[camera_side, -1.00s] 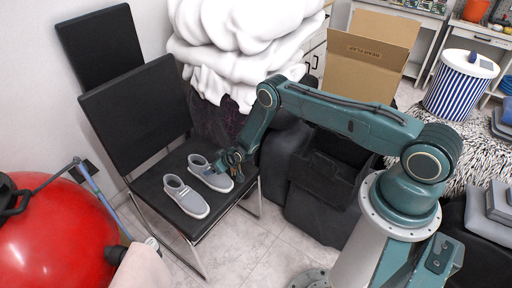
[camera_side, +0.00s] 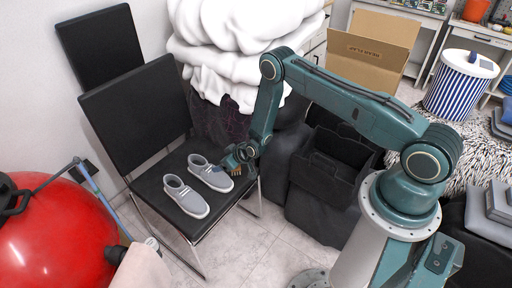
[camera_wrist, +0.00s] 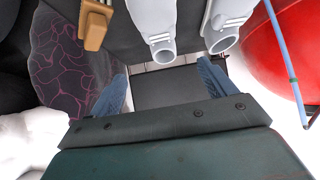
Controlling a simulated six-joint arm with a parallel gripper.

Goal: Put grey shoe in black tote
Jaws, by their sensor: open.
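Two grey shoes with white soles lie side by side on the black chair seat: the left shoe (camera_side: 187,197) and the right shoe (camera_side: 211,174). In the wrist view, parts of the two shoes (camera_wrist: 160,38) (camera_wrist: 228,22) show at the top. My gripper (camera_side: 236,172) is open and empty, just right of the right shoe near the seat edge. Whether it touches the shoe is unclear.
The chair's tall black backrest (camera_side: 136,108) stands behind the shoes. A red ball (camera_side: 55,235) is at the lower left. A white blanket heap (camera_side: 240,25) and an open cardboard box (camera_side: 366,62) stand behind. Tiled floor (camera_side: 258,245) is clear in front.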

